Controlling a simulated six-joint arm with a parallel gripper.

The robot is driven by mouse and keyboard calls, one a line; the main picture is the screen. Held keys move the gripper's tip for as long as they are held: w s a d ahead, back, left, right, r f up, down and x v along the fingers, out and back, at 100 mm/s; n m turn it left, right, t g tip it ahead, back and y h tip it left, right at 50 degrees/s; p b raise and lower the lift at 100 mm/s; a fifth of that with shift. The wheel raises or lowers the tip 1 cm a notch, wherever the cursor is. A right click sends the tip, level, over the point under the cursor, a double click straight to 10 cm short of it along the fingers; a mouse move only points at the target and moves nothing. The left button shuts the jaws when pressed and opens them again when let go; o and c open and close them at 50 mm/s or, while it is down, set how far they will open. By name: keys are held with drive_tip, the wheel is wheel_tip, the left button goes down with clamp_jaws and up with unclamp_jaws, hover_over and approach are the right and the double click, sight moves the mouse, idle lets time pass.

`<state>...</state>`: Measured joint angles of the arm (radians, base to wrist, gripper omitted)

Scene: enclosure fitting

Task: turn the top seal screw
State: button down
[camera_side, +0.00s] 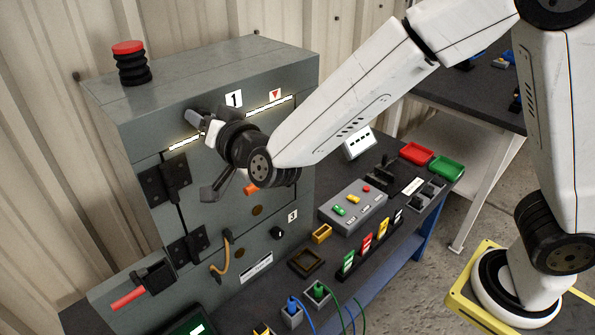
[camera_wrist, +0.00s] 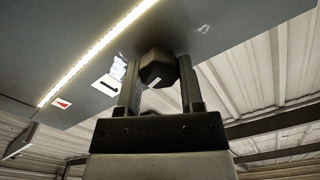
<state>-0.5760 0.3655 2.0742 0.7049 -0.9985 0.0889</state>
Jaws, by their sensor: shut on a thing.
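The top seal screw is a dark hexagonal head with a pale mark (camera_wrist: 158,66) on the grey cabinet face in the wrist view. My gripper (camera_wrist: 158,72) has one finger on each side of it and is shut on it. In the side view my gripper (camera_side: 200,119) is at the upper front of the grey cabinet (camera_side: 215,70), at the lit strip, left of the label "1" (camera_side: 233,98). The screw is hard to make out there, as the fingers and wrist cover that spot.
A red-topped black stack (camera_side: 131,62) stands on the cabinet. Hinges (camera_side: 165,180) and a red-handled lever (camera_side: 130,298) stick out on its front. A bench with a button box (camera_side: 352,206), a red tray (camera_side: 416,153) and a green tray (camera_side: 447,168) lies to the right.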

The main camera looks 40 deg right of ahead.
drive_tip(key=shift+m, duration=1.3)
drive_tip(key=shift+c, duration=1.1)
unclamp_jaws()
drive_tip(key=shift+s, duration=0.1)
drive_tip(key=s, duration=0.7)
drive_tip(key=shift+s, duration=0.35)
drive_tip(key=shift+d+f, duration=0.1)
